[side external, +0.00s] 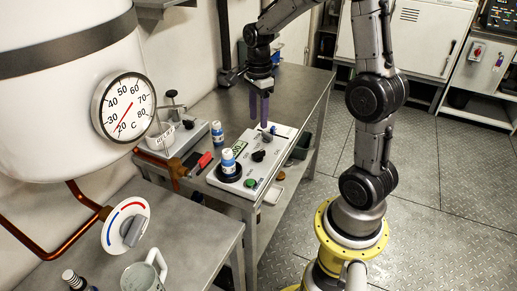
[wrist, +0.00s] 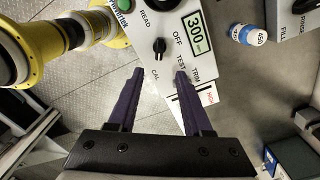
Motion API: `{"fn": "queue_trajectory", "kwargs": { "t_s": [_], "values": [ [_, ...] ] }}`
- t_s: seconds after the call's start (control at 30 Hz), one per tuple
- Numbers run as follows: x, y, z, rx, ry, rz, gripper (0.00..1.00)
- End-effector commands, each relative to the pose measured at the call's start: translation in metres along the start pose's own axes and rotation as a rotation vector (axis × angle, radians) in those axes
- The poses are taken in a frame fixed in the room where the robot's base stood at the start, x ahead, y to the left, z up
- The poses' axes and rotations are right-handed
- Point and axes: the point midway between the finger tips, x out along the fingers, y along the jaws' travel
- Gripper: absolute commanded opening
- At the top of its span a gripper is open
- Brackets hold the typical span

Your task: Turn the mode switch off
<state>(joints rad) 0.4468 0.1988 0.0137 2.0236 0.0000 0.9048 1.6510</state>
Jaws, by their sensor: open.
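The white instrument box (side external: 229,184) lies on the metal bench in the side view. Its black mode knob (side external: 258,155) sits on top, and it also shows in the wrist view (wrist: 158,46). Printed words such as OFF, TEST, TRIM, CAL and READ surround this knob; I cannot tell surely which one it points at. A green display (wrist: 195,32) reads 300. My gripper (wrist: 159,72) is open and empty, with purple fingers pointing down at the box. In the side view my gripper (side external: 259,118) hangs above the far end of the box, apart from the knob.
A green button (side external: 250,183) is on the box. A blue-capped bottle (side external: 228,160) stands at its left end, another (side external: 217,133) on the bench. A white tank with a dial (side external: 124,105) fills the left foreground.

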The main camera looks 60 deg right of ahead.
Motion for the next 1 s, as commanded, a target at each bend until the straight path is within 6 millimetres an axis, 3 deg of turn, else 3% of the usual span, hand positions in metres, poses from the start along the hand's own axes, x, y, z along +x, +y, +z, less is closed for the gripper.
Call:
{"fn": "queue_trajectory", "kwargs": {
  "t_s": [0.4,0.6,1.0],
  "values": [
    [0.081,0.002,0.001,-0.003,0.001,0.008,0.50],
    [0.110,0.002,0.001,-0.003,0.000,0.005,0.50],
    [0.123,0.001,0.001,-0.003,0.000,0.001,0.50]
  ]
}}
